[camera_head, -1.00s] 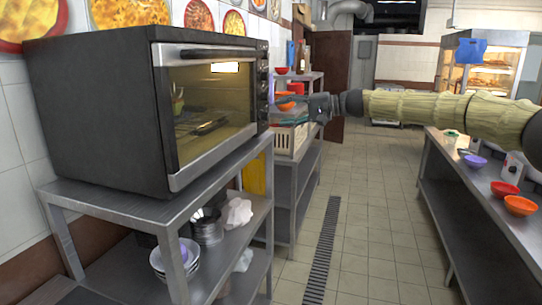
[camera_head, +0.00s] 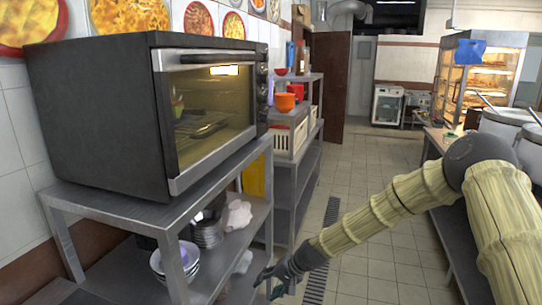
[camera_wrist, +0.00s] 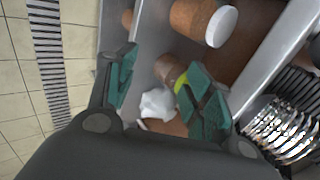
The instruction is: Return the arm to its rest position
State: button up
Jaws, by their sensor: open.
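My gripper (camera_head: 275,281) is low in the head view, beside the lower shelves of the metal rack and over the aisle floor. My arm, in a pale yellow quilted sleeve, reaches down and left to it from the right side. In the wrist view my gripper (camera_wrist: 165,90) has its two green-padded fingers spread apart. Nothing is held between them. Shelf items show beyond the fingers, including a crumpled white cloth (camera_wrist: 157,104) and a brown cylinder with a white end (camera_wrist: 205,22).
A black toaster oven (camera_head: 100,115) stands on the metal rack (camera_head: 130,205) at left. Stacked bowls (camera_head: 173,262) sit on its lower shelf. Orange bowls (camera_head: 285,102) stand on the shelf behind. Large pots (camera_head: 505,125) are at right. The tiled aisle (camera_head: 370,190) is clear behind my arm.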

jog(key=s+d+f+h, duration=0.1)
jog(key=s+d+f, duration=0.2)
jog(key=s+f, duration=0.4)
jog(key=s+d+f+n+g+h, duration=0.1)
jog(key=s+d+f+h, duration=0.15)
jog(key=s+f, duration=0.4)
jog(key=s+d+f, duration=0.4)
jog(key=s, duration=0.5)
jog(key=s+d+h, duration=0.1)
jog(key=s+d, duration=0.3)
jog(key=s, duration=0.4)
jog(key=s+d+n+g+h, duration=0.1)
jog(key=s+d, duration=0.4)
jog(key=s, duration=0.4)
jog(key=s+d+n+h+p, duration=0.1)
jog(key=s+d, duration=0.4)
jog(key=s, duration=0.4)
jog(key=shift+s+f+h, duration=0.2)
jog(key=shift+f+h, duration=0.1)
jog(key=shift+h, duration=0.05)
